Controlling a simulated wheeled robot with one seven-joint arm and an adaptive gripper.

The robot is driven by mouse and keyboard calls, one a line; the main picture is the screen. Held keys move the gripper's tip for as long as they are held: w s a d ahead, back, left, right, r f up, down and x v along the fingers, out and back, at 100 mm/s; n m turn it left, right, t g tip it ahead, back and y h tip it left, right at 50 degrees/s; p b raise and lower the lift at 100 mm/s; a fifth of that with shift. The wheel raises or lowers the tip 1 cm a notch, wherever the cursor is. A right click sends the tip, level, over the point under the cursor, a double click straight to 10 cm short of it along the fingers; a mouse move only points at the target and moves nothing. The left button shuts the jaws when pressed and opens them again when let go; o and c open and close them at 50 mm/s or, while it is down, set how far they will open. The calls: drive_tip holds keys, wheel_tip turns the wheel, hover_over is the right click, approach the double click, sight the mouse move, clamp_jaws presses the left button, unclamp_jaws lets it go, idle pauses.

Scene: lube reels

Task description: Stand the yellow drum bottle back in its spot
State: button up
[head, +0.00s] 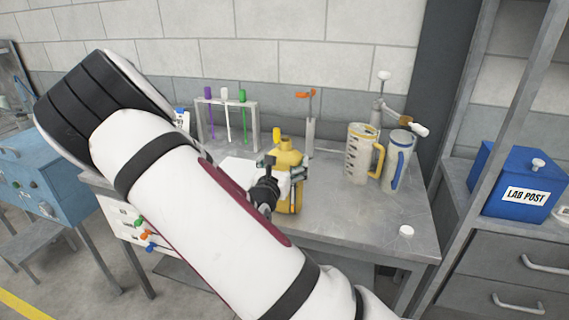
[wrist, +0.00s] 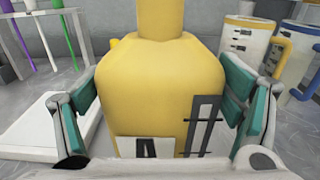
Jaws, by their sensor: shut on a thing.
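The yellow drum bottle (head: 287,160) stands upright over the grey workbench (head: 335,215) in the head view, partly hidden by my gripper (head: 270,186). In the wrist view the yellow drum bottle (wrist: 165,85) fills the middle, with a label marked "A" on its lower front. My gripper (wrist: 160,105) has its teal pads on either side of the bottle and is shut on it. A white flat plate (wrist: 55,125) lies left of the bottle in the wrist view. I cannot tell whether the bottle's base touches the bench, as it is hidden.
A rack (head: 256,125) with purple, white and green tools stands behind left. A yellow-handled jug (head: 357,155) and a blue-handled jug (head: 396,162) stand at the right. A white knob (head: 406,231) is near the front right edge. The bench front right is mostly clear.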

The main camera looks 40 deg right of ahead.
drive_tip(key=shift+f, duration=0.2)
drive_tip(key=o, duration=1.8)
drive_tip(key=shift+r, duration=0.1)
drive_tip(key=v, duration=1.2)
drive_tip(key=s+d+r+m+g+y, duration=0.2)
drive_tip(key=s+m+g, duration=0.4)
drive_tip(key=s+m, duration=0.25)
drive_tip(key=s+d+r+m+g+y, duration=0.2)
drive_tip(key=s+m+g, duration=0.4)
drive_tip(key=s+m, duration=0.25)
drive_tip(key=s+a+r+m+t+y, duration=0.3)
drive_tip(key=a+r+m+y, duration=0.1)
drive_tip(key=a, duration=0.4)
drive_tip(key=s+a+r+m+t+y, duration=0.2)
drive_tip(key=a+r+m+t+y, duration=0.1)
drive_tip(key=a, duration=0.5)
wheel_tip(320, 180, up, 3)
drive_tip(key=m+y, duration=0.1)
drive_tip(key=y, duration=0.2)
drive_tip(key=shift+s+f+m, duration=0.15)
drive_tip(key=shift+s+m, duration=0.15)
drive_tip(key=shift+s, duration=0.1)
